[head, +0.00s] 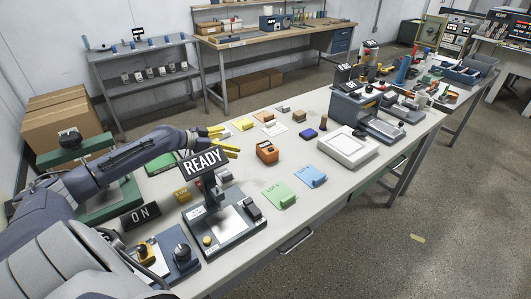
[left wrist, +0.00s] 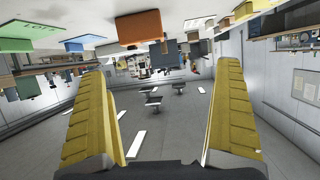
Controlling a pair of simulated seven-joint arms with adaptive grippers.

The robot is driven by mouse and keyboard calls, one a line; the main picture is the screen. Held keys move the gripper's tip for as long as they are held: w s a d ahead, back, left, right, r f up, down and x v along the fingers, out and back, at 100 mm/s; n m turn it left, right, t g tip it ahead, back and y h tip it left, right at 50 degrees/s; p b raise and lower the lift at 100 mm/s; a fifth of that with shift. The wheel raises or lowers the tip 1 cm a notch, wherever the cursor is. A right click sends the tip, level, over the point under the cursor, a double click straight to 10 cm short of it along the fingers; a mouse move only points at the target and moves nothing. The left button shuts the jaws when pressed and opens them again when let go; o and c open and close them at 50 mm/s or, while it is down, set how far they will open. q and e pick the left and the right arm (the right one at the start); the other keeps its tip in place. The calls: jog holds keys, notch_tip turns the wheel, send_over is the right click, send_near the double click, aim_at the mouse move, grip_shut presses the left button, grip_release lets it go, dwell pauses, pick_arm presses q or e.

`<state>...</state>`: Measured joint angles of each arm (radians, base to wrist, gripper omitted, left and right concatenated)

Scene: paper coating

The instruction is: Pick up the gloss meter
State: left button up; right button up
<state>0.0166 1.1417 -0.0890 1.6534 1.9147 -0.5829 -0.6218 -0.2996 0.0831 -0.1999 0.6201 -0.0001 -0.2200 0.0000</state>
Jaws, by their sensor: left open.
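The gloss meter, which I take to be the small orange device with a dark face (head: 267,152), stands on the table near the middle. It also shows as an orange block at the top of the upside-down left wrist view (left wrist: 140,27). My left gripper (head: 230,141) is to the left of it, above the table, with yellow fingers spread and nothing between them. The fingers also show wide apart in the left wrist view (left wrist: 163,72). The gripper and the orange device are apart. My right gripper is in neither view.
A stand with a READY sign (head: 203,163) rises in front of my left gripper. A green card (head: 279,194) and a blue card (head: 311,176) lie nearer the front edge. A white tray (head: 347,147) is at right. Small blocks lie behind the orange device.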

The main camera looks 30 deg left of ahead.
pick_arm(q)
jog(key=s+d, duration=0.2)
send_near(269, 146)
jog(key=shift+h, duration=0.3)
jog(key=shift+a+f+x, duration=0.1)
jog(key=shift+a+x, duration=0.05)
jog(key=shift+x, duration=2.15)
jog(key=shift+a+f+x, duration=0.1)
jog(key=shift+a+x, duration=0.05)
jog(key=shift+x, duration=2.2)
jog(key=shift+c, duration=0.4)
jog(key=shift+r, duration=0.1)
jog(key=c, duration=1.3)
